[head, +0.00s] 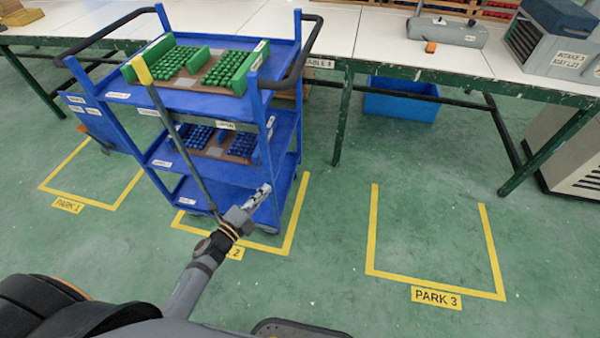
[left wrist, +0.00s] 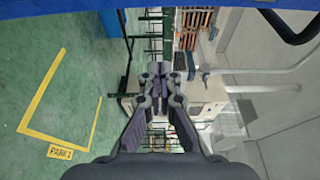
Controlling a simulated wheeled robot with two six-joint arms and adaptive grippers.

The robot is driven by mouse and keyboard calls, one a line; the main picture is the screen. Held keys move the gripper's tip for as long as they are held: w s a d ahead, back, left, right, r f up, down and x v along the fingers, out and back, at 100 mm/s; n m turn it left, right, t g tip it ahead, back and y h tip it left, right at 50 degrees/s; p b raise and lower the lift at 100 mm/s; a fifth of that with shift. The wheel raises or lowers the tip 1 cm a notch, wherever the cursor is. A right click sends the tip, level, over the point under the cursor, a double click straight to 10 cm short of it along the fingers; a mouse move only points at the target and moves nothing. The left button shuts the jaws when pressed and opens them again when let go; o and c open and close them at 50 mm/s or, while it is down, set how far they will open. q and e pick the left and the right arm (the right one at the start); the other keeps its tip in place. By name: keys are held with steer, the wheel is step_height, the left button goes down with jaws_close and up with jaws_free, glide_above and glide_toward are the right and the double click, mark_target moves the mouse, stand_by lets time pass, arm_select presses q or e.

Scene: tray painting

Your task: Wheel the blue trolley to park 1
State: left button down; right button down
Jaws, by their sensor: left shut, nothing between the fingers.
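The blue trolley (head: 222,102) stands upright over the yellow outline (head: 295,215) whose label ends in 2, partly hidden by my arm. It has three shelves and black handles at both ends. A grey rod with a yellow tip (head: 143,70) slants down its near side. The park 1 outline (head: 88,208) is empty floor to its left. My left gripper (head: 262,192) is shut and empty by the trolley's lower right front; whether it touches is unclear. In the left wrist view its fingers (left wrist: 158,72) are together. My right gripper is not in view.
The park 3 outline (head: 435,292) is empty on the right. A long white table (head: 380,45) with green legs runs behind the trolley. A blue bin (head: 402,102) stands under it. Green trays of small parts (head: 160,60) ride on the top shelf.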

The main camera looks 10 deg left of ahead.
mark_target(269, 167)
arm_select(q)
steer(key=shift+w+a, duration=0.2)
steer(key=shift+w, duration=2.15)
steer(key=shift+w+a, duration=0.2)
steer(key=shift+w, duration=2.15)
steer(key=shift+r, duration=0.1)
